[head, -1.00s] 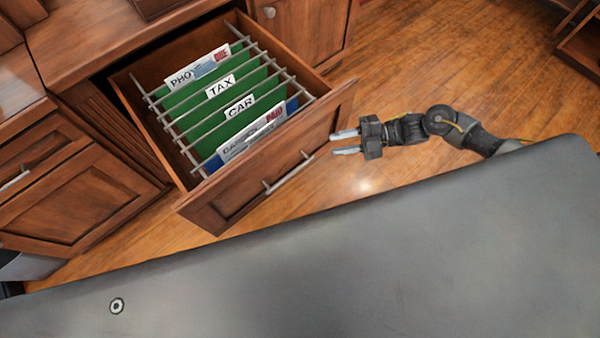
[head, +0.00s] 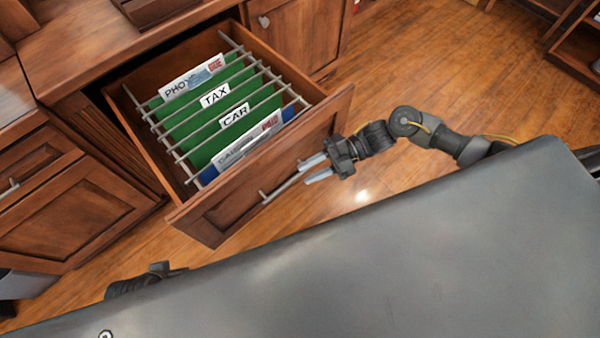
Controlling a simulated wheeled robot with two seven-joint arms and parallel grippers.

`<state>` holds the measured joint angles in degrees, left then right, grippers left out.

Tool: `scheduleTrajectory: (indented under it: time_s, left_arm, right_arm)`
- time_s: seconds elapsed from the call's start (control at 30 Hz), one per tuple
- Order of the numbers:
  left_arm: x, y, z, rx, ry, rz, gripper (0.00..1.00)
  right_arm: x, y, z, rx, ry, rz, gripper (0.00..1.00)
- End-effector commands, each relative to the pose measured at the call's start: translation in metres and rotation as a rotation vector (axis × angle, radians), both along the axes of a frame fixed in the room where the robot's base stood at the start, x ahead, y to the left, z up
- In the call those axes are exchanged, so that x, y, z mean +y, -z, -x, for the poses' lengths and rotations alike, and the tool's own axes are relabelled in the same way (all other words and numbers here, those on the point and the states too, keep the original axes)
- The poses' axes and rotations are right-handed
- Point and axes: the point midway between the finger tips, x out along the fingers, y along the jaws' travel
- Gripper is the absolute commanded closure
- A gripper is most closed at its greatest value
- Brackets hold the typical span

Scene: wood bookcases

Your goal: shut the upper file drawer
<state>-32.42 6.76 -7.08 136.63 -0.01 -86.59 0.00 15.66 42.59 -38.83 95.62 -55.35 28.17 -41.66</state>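The upper file drawer (head: 232,205) is pulled far out of the wood cabinet, with its front facing the lower right. Inside, green hanging folders (head: 215,120) with PHO, TAX and CAR labels hang between grey rails. A bar handle (head: 285,186) runs along the drawer front. My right gripper (head: 307,170) is open, its two pale fingers apart at the right end of the handle. Whether they touch the handle or the front, I cannot tell. My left gripper (head: 165,269) shows only in part at the lower left, beyond my body's edge; its fingers are not clear.
A closed cabinet door (head: 298,38) stands to the right behind the drawer. Closed drawer and door fronts (head: 60,210) are at the left. The wooden floor (head: 450,80) is clear on the right. A shelf unit (head: 578,50) stands at the far right.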

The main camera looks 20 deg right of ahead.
Motion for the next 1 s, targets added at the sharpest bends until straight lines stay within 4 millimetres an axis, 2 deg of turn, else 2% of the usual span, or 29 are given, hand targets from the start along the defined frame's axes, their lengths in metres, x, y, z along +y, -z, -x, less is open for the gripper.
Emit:
scheduleTrajectory:
  time_s: [0.03, 0.2, 0.57, 0.6, 0.83, 1.0]
  left_arm:
    - [0.0, 0.0, -0.001, 0.0, 0.0, 0.0, 1.0]
    - [0.0, 0.003, -0.001, -0.001, 0.0, 0.0, 1.0]
    - [0.0, 0.005, -0.002, 0.002, 0.0, 0.0, 1.0]
    - [0.0, 0.005, -0.002, 0.002, 0.0, 0.0, 1.0]
    - [0.0, 0.004, -0.002, 0.001, 0.0, 0.001, 1.0]
    - [-0.001, 0.004, -0.002, 0.0, 0.0, 0.001, 1.0]
  right_arm:
    - [0.009, 0.0, 0.001, 0.0, -0.001, -0.004, 0.68]
    - [0.026, 0.005, 0.001, 0.0, 0.001, -0.002, 0.68]
    - [0.032, 0.007, 0.001, 0.0, 0.001, 0.0, 0.68]
    - [0.032, 0.007, 0.001, 0.0, 0.001, 0.0, 0.7]
    - [0.032, 0.007, 0.001, 0.0, 0.001, 0.001, 1.0]
    - [0.031, 0.007, 0.001, 0.0, 0.001, 0.001, 1.0]
